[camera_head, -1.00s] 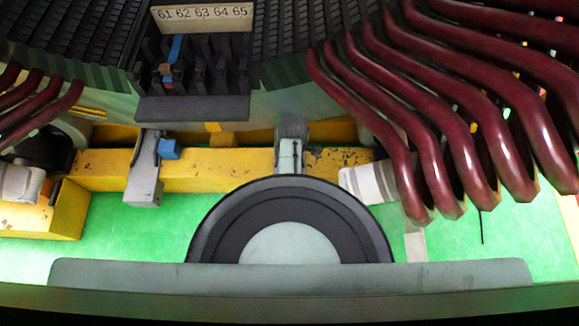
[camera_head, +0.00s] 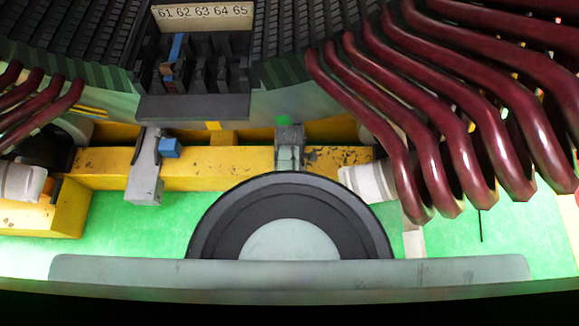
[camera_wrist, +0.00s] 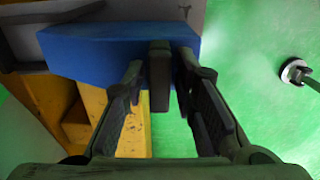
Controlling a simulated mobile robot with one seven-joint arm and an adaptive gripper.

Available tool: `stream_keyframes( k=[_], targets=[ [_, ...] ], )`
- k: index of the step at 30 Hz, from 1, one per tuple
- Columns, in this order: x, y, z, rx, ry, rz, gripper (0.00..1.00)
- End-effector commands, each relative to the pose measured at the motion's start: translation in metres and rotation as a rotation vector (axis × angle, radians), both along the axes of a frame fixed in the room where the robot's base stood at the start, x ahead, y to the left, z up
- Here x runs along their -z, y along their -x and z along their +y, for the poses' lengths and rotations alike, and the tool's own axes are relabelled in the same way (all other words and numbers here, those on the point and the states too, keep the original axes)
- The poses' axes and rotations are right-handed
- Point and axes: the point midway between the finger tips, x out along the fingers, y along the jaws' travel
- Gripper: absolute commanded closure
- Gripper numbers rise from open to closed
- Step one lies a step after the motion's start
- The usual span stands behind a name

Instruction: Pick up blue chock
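A blue chock (camera_wrist: 115,50) fills the upper left of the wrist view, a long block beside grey metal. My gripper (camera_wrist: 162,72) is open, its two dark fingers apart, with tips at the block's right part. A dark grey upright piece shows between the fingers and covers some of the blue face. I cannot tell whether the fingers touch the block. In the head view, a small blue block (camera_head: 170,148) sits against a grey bracket (camera_head: 145,182) at the yellow beam. I cannot tell whether it is the same block. My fingers cannot be made out there.
A yellow beam (camera_head: 105,168) runs over the green floor (camera_head: 120,230). A dark rack (camera_head: 195,105) marked 61 to 65 holds a blue and brown piece. Several dark red curved bars (camera_head: 440,150) crowd the right. A round fitting (camera_wrist: 294,72) lies at right in the wrist view.

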Motion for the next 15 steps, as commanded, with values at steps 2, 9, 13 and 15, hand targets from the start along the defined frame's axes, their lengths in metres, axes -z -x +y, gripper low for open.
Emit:
stream_keyframes(
  k=[2,9,13,15],
  targets=[
    [-0.0001,-0.0001,0.0000,0.000,0.000,0.000,0.82],
    [-0.0002,0.0000,0.0000,0.000,0.000,0.000,0.98],
    [-0.0002,0.0000,0.0000,0.000,0.000,0.000,1.00],
    [-0.0002,0.0000,0.0000,0.000,0.000,0.000,1.00]
  ],
)
